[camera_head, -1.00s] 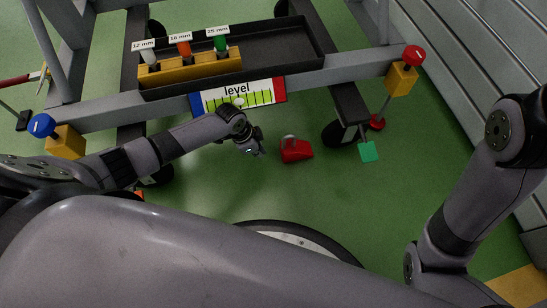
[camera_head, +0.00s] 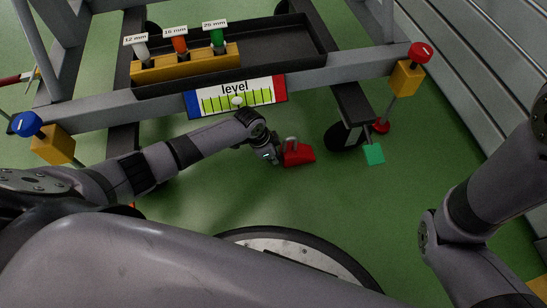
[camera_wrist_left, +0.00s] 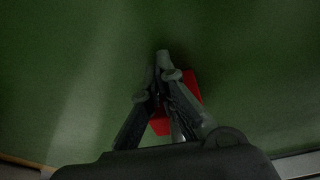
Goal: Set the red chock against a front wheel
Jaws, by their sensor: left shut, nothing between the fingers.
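The red chock (camera_head: 300,155) lies on the green floor below the cart's front beam, with a pale loop handle on top. It also shows in the left wrist view (camera_wrist_left: 192,88), partly hidden behind my fingers. The front right wheel (camera_head: 342,136) stands to the right of the chock, with a gap between them. My left gripper (camera_head: 276,160) is just left of the chock, its fingers closed together; it also shows in the left wrist view (camera_wrist_left: 163,68). Whether it touches the chock I cannot tell. The front left wheel is hidden behind my arm. My right gripper is out of frame.
The cart's front beam (camera_head: 330,77) with the level sign (camera_head: 237,97) runs above the gripper. Open floor (camera_head: 300,205) lies in front.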

